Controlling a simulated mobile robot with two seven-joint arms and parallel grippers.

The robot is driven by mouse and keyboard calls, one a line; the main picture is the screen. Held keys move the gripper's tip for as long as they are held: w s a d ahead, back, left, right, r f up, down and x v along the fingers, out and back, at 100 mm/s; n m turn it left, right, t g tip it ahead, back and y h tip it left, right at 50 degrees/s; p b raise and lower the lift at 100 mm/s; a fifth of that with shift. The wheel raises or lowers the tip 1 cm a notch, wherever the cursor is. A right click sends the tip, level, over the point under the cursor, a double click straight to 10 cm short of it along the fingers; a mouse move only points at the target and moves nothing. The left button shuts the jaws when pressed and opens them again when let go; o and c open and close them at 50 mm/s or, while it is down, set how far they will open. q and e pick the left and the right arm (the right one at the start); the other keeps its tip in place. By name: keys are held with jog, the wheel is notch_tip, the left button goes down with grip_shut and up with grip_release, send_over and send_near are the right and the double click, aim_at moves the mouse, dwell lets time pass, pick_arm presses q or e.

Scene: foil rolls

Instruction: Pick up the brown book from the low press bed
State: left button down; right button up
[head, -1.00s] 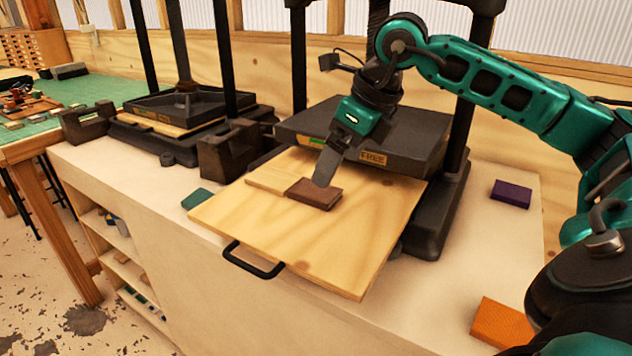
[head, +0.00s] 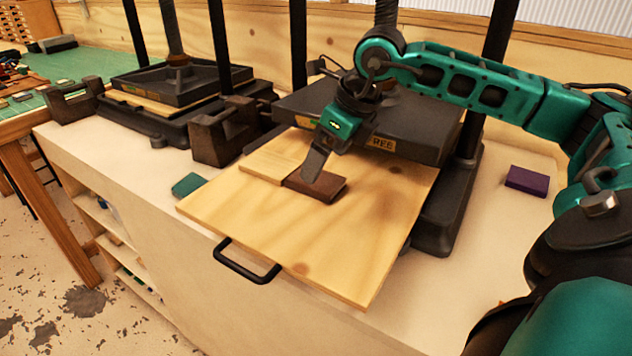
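The brown book (head: 325,188) lies flat on the pale wooden board (head: 360,245) that sticks out from the low press bed. A light wooden slab (head: 265,167) lies against its left end. My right gripper (head: 309,176) comes down at a tilt from the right arm, with its dark fingertip at the left part of the brown book. It looks to be touching or just above the book; I cannot tell which. Only one finger shows clearly, so the gap between the fingers is hidden. My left gripper is not in view.
The dark press plate (head: 420,128) with a "FREE" label stands close behind the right gripper. A black handle (head: 245,262) sits at the board's front edge. A purple block (head: 527,180) lies to the right, a green block (head: 187,184) to the left. A second press (head: 180,85) stands further left.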

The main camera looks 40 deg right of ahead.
aim_at(320, 180)
jog(key=x, duration=0.5)
jog(key=shift+w+d+f+p, duration=0.2)
jog(key=shift+d+f+p, duration=0.1)
jog(key=shift+d+f, duration=0.05)
jog(key=shift+c, duration=0.3)
jog(key=shift+r, duration=0.1)
jog(key=c, duration=1.1)
